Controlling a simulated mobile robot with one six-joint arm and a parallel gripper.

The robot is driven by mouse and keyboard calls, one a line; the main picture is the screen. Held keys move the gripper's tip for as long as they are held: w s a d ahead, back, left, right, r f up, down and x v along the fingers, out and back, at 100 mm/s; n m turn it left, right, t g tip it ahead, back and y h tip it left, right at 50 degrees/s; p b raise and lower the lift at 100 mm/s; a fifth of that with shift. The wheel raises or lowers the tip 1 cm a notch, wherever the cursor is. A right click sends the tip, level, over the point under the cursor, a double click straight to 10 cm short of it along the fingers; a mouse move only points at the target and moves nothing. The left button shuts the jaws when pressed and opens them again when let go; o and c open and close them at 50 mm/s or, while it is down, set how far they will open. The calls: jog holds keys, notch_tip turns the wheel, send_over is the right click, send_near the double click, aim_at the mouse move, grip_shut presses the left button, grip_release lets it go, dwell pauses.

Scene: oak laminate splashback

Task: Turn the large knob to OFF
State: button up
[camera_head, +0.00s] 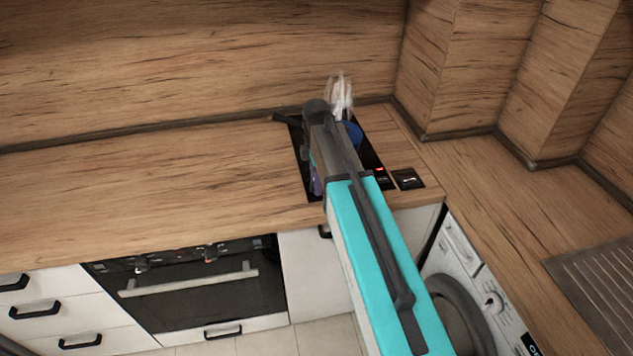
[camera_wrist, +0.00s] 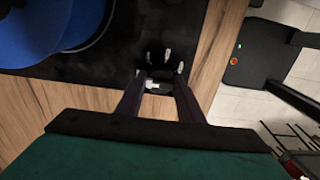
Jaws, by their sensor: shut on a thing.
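A knob (camera_wrist: 153,85) with pale parts sits on the black hob (camera_wrist: 115,62) near its edge, beside the wooden worktop. In the wrist view my gripper (camera_wrist: 160,78) has its two dark fingers on either side of the knob and is shut on it. White marks show on the black surface just beyond the fingertips; I cannot read them or tell where the knob points. In the head view my gripper (camera_head: 317,186) is low at the left front of the hob (camera_head: 371,157), and my arm hides the knob.
A blue pot (camera_wrist: 50,25) stands on the hob, with steam (camera_head: 340,95) rising at the back. A small black panel (camera_head: 408,178) lies right of the hob. A red light (camera_head: 380,169) glows near the hob's right edge. The left worktop (camera_head: 150,180) is clear.

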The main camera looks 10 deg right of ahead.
dwell(0.4)
jog(key=o, duration=1.1)
jog(key=shift+c, duration=0.2)
jog(key=shift+r, duration=0.15)
notch_tip(320, 180, up, 14)
jog(key=b, duration=0.3)
jog(key=shift+f, duration=0.25)
